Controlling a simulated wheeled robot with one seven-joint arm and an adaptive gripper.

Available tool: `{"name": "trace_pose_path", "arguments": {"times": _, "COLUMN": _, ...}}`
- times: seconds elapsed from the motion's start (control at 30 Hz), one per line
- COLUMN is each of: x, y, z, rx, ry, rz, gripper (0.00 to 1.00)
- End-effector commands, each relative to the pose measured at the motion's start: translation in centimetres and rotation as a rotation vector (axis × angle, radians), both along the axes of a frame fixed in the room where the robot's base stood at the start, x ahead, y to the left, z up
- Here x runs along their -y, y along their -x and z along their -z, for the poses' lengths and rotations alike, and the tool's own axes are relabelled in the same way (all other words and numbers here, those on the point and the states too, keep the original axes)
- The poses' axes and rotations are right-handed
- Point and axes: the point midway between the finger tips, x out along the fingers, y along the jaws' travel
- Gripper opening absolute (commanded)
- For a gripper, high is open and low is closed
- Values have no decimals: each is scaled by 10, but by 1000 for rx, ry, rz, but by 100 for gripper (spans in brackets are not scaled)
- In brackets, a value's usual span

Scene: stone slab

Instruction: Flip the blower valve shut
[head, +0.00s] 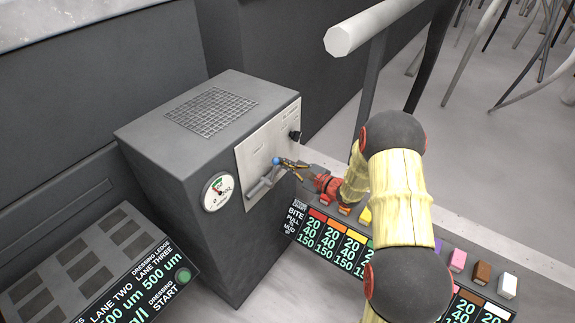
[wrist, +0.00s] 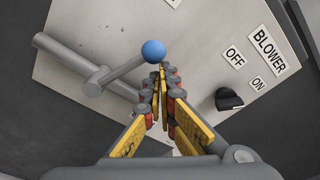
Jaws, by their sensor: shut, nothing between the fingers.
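A grey pipe valve (wrist: 70,60) is on the pale panel (wrist: 195,50) of the dark machine box. Its thin handle slants from the pipe up to a blue ball (wrist: 153,50). In the head view the blue ball (head: 275,160) shows above the grey pipe (head: 262,188). My gripper (wrist: 163,76) is shut and empty, its fingertips just beside the ball on the lower right; I cannot tell whether they touch. In the head view my gripper (head: 287,163) is at the panel, right of the ball.
A black knob (wrist: 229,99) sits beside the OFF, ON and BLOWER labels, right of my gripper. A round gauge (head: 218,191) is left of the panel. A row of coloured blocks and a number board (head: 345,245) lie below my arm. A pale rail (head: 375,27) is behind.

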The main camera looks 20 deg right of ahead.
Motion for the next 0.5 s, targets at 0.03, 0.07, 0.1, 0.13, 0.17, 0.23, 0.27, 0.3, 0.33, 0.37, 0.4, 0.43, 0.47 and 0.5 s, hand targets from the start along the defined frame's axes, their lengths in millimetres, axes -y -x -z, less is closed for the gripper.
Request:
{"name": "trace_pose_path", "arguments": {"times": 0.03, "x": -3, "y": 2, "z": -4, "rx": 1, "ry": 0, "rz": -1, "gripper": 0}}
{"name": "trace_pose_path", "arguments": {"times": 0.07, "x": -4, "y": 3, "z": -5, "rx": 2, "ry": 0, "rz": 0, "gripper": 0}}
{"name": "trace_pose_path", "arguments": {"times": 0.1, "x": -6, "y": 4, "z": -7, "rx": 1, "ry": 0, "rz": -1, "gripper": 0}}
{"name": "trace_pose_path", "arguments": {"times": 0.13, "x": -8, "y": 5, "z": -7, "rx": 0, "ry": 0, "rz": 0, "gripper": 0}}
{"name": "trace_pose_path", "arguments": {"times": 0.17, "x": -9, "y": 6, "z": -8, "rx": 0, "ry": 0, "rz": 0, "gripper": 0}}
{"name": "trace_pose_path", "arguments": {"times": 0.23, "x": -12, "y": 8, "z": -11, "rx": 1, "ry": -1, "rz": 0, "gripper": 0}}
{"name": "trace_pose_path", "arguments": {"times": 0.27, "x": -14, "y": 9, "z": -12, "rx": 1, "ry": -1, "rz": 0, "gripper": 0}}
{"name": "trace_pose_path", "arguments": {"times": 0.3, "x": -15, "y": 10, "z": -12, "rx": 1, "ry": 0, "rz": -1, "gripper": 0}}
{"name": "trace_pose_path", "arguments": {"times": 0.33, "x": -16, "y": 10, "z": -13, "rx": 1, "ry": 0, "rz": -1, "gripper": 0}}
{"name": "trace_pose_path", "arguments": {"times": 0.37, "x": -17, "y": 11, "z": -13, "rx": 1, "ry": 0, "rz": -1, "gripper": 0}}
{"name": "trace_pose_path", "arguments": {"times": 0.4, "x": -19, "y": 12, "z": -14, "rx": 1, "ry": 0, "rz": -1, "gripper": 0}}
{"name": "trace_pose_path", "arguments": {"times": 0.43, "x": -19, "y": 13, "z": -14, "rx": 1, "ry": 0, "rz": -1, "gripper": 0}}
{"name": "trace_pose_path", "arguments": {"times": 0.47, "x": -20, "y": 13, "z": -15, "rx": 1, "ry": 0, "rz": -1, "gripper": 0}}
{"name": "trace_pose_path", "arguments": {"times": 0.5, "x": -21, "y": 14, "z": -15, "rx": 1, "ry": 0, "rz": -1, "gripper": 0}}
